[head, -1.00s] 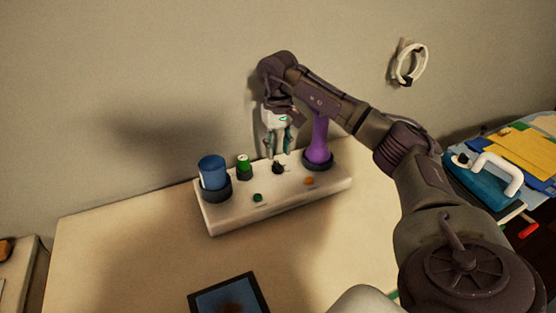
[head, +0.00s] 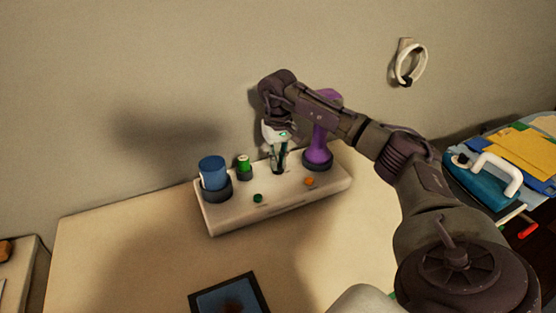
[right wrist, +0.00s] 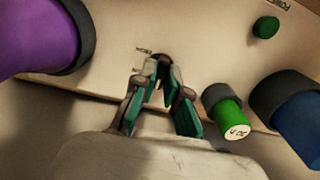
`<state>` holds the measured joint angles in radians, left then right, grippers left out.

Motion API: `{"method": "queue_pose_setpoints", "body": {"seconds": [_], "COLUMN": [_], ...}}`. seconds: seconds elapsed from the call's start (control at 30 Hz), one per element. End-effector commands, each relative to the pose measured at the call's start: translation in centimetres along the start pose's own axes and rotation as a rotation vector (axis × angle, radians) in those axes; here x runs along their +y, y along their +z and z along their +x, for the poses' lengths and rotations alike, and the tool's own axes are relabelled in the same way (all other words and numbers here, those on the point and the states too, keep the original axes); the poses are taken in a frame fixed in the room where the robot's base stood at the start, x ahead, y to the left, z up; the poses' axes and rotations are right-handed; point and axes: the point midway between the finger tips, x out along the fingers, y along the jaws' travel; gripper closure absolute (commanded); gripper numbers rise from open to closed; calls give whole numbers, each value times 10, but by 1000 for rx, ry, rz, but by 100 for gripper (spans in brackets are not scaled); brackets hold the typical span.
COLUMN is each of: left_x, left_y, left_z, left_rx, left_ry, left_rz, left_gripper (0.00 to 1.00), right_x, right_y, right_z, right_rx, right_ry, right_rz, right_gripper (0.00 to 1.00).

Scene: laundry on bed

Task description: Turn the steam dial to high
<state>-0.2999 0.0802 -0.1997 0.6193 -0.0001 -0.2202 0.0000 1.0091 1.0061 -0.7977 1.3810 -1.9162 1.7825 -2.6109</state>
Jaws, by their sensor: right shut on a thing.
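A small dark dial (right wrist: 163,60) stands on the white panel box (head: 270,211) against the wall. A tiny label sits beside the dial in the right wrist view, too small to read surely. My right gripper (head: 278,168) points down with its green-padded fingers closed around the dial. In the right wrist view its fingertips (right wrist: 164,76) are at either side of the dial and mostly cover it; which way its mark points cannot be told. My left gripper is not in view.
A purple bottle (head: 318,152) in a dark ring stands close right of my gripper. A green cylinder (head: 244,168) and a blue cup (head: 212,172) are left. A green button (head: 257,198) and orange button (head: 309,181) sit in front. A dark-framed tablet (head: 230,295) lies nearer.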

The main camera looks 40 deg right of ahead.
Motion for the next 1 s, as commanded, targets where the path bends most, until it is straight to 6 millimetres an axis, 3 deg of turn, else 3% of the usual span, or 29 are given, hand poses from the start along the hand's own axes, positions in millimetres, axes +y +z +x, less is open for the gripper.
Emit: {"method": "queue_pose_setpoints", "body": {"seconds": [0.47, 1.0], "left_x": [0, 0], "left_y": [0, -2], "left_z": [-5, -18], "left_rx": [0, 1], "left_ry": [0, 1], "left_rz": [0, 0], "left_gripper": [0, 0], "right_x": [0, 0], "right_y": [0, 0], "right_z": [-2, -2], "right_rx": [-1, -1], "right_ry": [0, 0], "right_rz": [125, 613], "right_gripper": [100, 100]}}
